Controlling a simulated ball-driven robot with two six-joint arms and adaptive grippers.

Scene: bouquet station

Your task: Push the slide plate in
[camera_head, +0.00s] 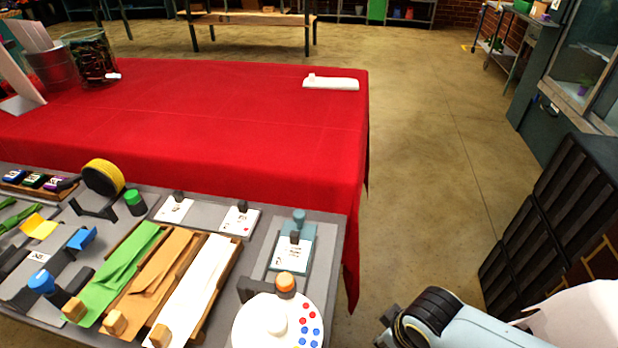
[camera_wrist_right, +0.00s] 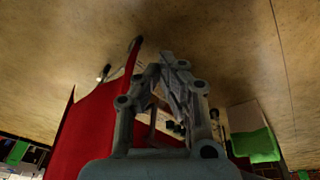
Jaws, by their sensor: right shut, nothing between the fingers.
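A teal plate (camera_head: 275,264) with a round teal knob (camera_head: 299,216) at its far end lies at the right end of the grey station top. It carries a white card (camera_head: 291,257) with a dark peg. I take this for the slide plate, but cannot be sure. My right arm comes in at the bottom right of the head view, off the station's right edge; its fingers are not clear there. The right wrist view shows my right gripper (camera_wrist_right: 166,68) shut and empty, with floor and red cloth beyond. My left gripper is not in view.
A white round dial (camera_head: 255,325) with coloured dots and an orange-topped knob (camera_head: 286,283) stands just in front of the teal plate. Green, orange and white sheets (camera_head: 195,290) lie in trays to its left. The red-covered table (camera_head: 200,110) is behind. Black crates (camera_head: 560,215) stand right.

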